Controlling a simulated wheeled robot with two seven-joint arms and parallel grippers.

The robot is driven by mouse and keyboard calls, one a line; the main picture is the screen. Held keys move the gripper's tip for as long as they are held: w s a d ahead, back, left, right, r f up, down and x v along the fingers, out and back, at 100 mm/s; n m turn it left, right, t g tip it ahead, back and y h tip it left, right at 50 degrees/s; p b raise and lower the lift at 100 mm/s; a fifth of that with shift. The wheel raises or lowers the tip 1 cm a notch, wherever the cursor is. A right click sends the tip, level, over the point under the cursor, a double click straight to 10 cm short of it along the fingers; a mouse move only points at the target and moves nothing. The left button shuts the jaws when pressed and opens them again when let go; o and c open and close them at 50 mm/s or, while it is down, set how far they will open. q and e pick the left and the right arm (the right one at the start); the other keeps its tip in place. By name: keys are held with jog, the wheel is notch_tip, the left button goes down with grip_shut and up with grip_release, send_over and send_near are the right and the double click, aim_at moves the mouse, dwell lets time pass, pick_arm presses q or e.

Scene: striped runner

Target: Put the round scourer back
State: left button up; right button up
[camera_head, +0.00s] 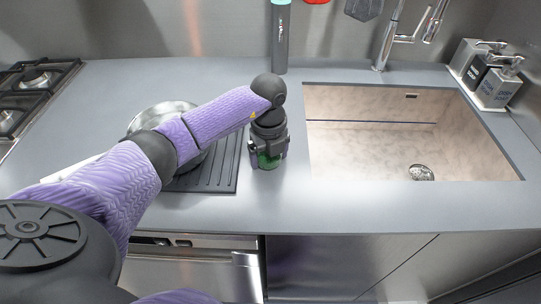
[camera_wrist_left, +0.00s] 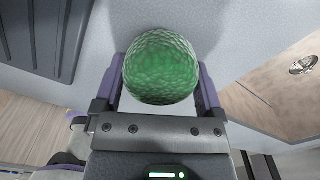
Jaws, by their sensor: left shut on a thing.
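The round scourer is a green, textured ball (camera_wrist_left: 161,67) between the fingers of my left gripper (camera_wrist_left: 160,88) in the left wrist view. The gripper points down over the grey counter, between the black ribbed mat and the sink, and is shut on the scourer. I cannot tell whether the scourer touches the counter. My right gripper is not in view.
The sink (camera_head: 365,150) lies to the right, with a tap (camera_head: 391,45) behind it and soap bottles (camera_head: 487,70) at its far right corner. A ribbed black mat (camera_head: 222,172) and a metal pan (camera_head: 163,113) are to the left. A tall dark container (camera_head: 280,45) stands at the back.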

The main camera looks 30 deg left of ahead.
pick_arm(q)
jog(key=o, duration=0.8)
notch_tip(320, 180, up, 12)
jog(key=p, duration=0.3)
jog(key=shift+r, duration=0.15)
